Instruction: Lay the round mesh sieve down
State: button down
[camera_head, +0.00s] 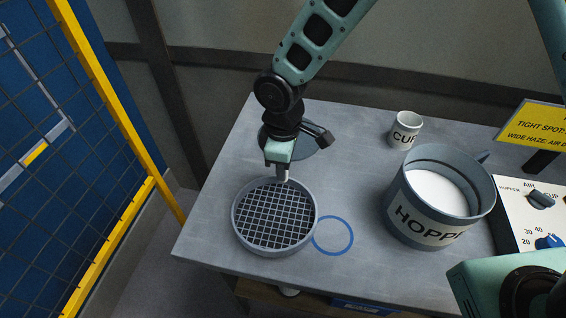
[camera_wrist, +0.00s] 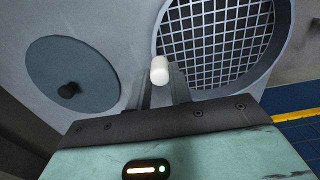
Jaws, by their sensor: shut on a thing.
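The round mesh sieve (camera_head: 275,214), a grey rim around a dark grid, is level or nearly so over the left front of the table. My gripper (camera_head: 283,174) is at its far edge, pointing down and shut on its short pale handle. In the wrist view the sieve (camera_wrist: 217,42) fills the upper right, and the handle's white rounded end (camera_wrist: 159,70) shows between the fingers of my gripper (camera_wrist: 161,88). I cannot tell whether the sieve's underside touches the table.
A blue ring (camera_head: 350,237) is marked on the table just right of the sieve. A dark round lid (camera_head: 303,151) with a knob lies behind my gripper. The hopper (camera_head: 410,212), cup (camera_head: 405,130), yellow sign (camera_head: 537,128) and control panel (camera_head: 515,205) stand right. A yellow-framed fence (camera_head: 105,90) is left.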

jog(key=shift+f+b, duration=0.5)
jog(key=shift+f, duration=0.3)
jog(key=c, duration=1.2)
grip_release()
jog(key=shift+r, duration=0.1)
notch_tip(320, 180, up, 17)
jog(key=shift+r+b, duration=0.1)
jog(key=shift+b, duration=0.6)
jog(key=s+d+m, duration=0.2)
jog(key=s+d, duration=0.1)
jog(key=s, duration=0.3)
jog(key=s+d+f+m, duration=0.1)
jog(key=s+d+m, duration=0.1)
jog(key=s+d, duration=0.2)
jog(key=s+d+f+m, duration=0.1)
jog(key=s+d+m, duration=0.2)
jog(key=s, duration=0.6)
jog(key=shift+d+f+y, duration=0.2)
jog(key=shift+d+y, duration=0.1)
jog(key=shift+d, duration=0.4)
